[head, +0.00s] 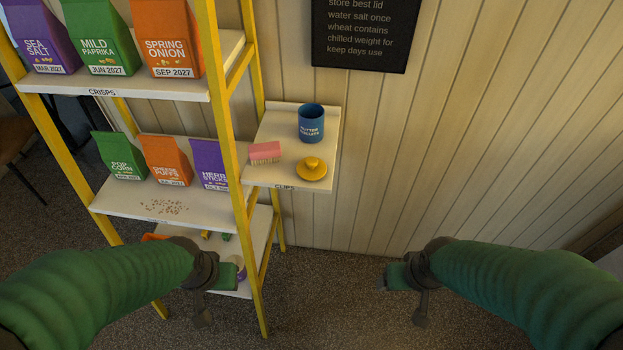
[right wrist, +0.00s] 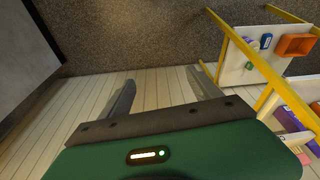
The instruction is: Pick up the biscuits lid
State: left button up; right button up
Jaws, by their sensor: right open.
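The biscuits lid (head: 312,169) is a round yellow lid with a knob, lying knob up on the small white side shelf. The blue butter biscuits canister (head: 311,124) stands upright behind it, apart from the lid. My right gripper (head: 393,277) is below and to the right of that shelf in the head view, away from the lid. In the right wrist view its two fingers (right wrist: 162,78) are apart with nothing between them. My left gripper (head: 228,276) is in front of the lower rack shelf; its fingers are too unclear to judge. The lid is not visible in the right wrist view.
A pink-topped brush (head: 265,152) lies left of the lid on the side shelf (head: 268,125). The yellow-framed rack (head: 228,120) with crisp bags stands to the left. A dark sign (head: 362,32) hangs on the panelled wall. Space right of the shelf is clear.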

aim_at(310, 169)
jog(key=k+u, duration=0.3)
jog(key=u, duration=0.2)
jog(key=k+j+u, duration=0.2)
jog(key=u, duration=0.25)
jog(key=i+l+u, duration=0.1)
jog(key=l+u, duration=0.3)
jog(key=l, duration=0.35)
jog(key=l+u, duration=0.4)
jog(key=l, duration=0.35)
jog(key=l+u, duration=0.4)
jog(key=l, duration=0.35)
jog(key=k+l, duration=0.1)
jog(key=l, duration=0.45)
jog(key=k+l, duration=0.1)
jog(key=l, duration=0.95)
jog(key=k, duration=0.05)
